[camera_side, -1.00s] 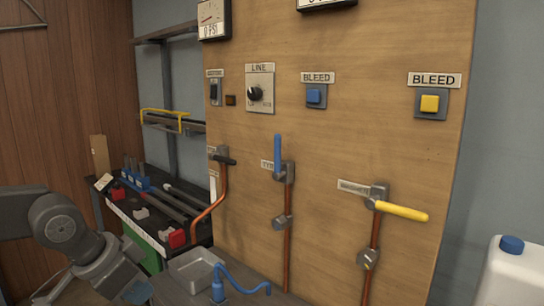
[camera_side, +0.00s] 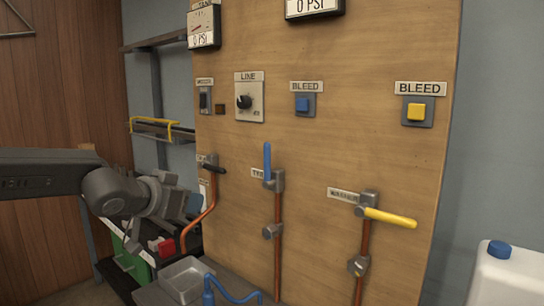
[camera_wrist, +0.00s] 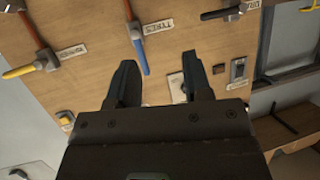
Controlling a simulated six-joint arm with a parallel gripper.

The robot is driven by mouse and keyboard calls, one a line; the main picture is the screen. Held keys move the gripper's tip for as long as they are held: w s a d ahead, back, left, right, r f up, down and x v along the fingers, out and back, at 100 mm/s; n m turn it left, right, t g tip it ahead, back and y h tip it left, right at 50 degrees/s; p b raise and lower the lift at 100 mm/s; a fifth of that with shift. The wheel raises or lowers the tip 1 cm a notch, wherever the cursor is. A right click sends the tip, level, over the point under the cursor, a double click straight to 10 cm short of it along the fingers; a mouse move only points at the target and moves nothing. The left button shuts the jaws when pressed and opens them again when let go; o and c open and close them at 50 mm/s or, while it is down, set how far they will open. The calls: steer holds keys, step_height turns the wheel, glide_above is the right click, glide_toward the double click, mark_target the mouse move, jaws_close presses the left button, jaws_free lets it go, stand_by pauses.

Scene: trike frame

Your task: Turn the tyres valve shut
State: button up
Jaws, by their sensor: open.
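The tyres valve has a blue lever (camera_side: 267,161) on a copper pipe, low on the wooden panel in the side view. The lever stands upright, in line with the pipe. In the wrist view, which is upside down, the blue lever (camera_wrist: 143,56) hangs below the valve body beside the TYRES label (camera_wrist: 158,27). My gripper (camera_wrist: 158,62) is open and empty, its two dark fingers pointing towards the panel. In the side view my gripper (camera_side: 192,204) is left of the tyres valve and apart from it; its fingers are hard to make out there.
A yellow lever (camera_side: 389,217) lies crosswise on the valve to the right. A black lever (camera_side: 214,169) sits on the valve to the left, close to my gripper. A metal tray (camera_side: 187,279) and blue hose (camera_side: 232,295) lie below. A white jug (camera_side: 508,275) stands far right.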

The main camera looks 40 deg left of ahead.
mark_target(267, 166)
steer(key=w+d+r+m+t+h, duration=0.1)
steer(key=w+r+m+t+h, duration=0.1)
steer(key=w, duration=1)
steer(key=w+d+r+m+t+h, duration=0.1)
steer(key=w+r+m+t+h, duration=0.1)
steer(key=w, duration=1)
steer(key=r+h, duration=0.1)
steer(key=h, duration=0.1)
steer(key=shift+w+d+r+h, duration=0.15)
steer(key=shift+w+d+h, duration=0.05)
steer(key=shift+d+h, duration=0.1)
jaws_close()
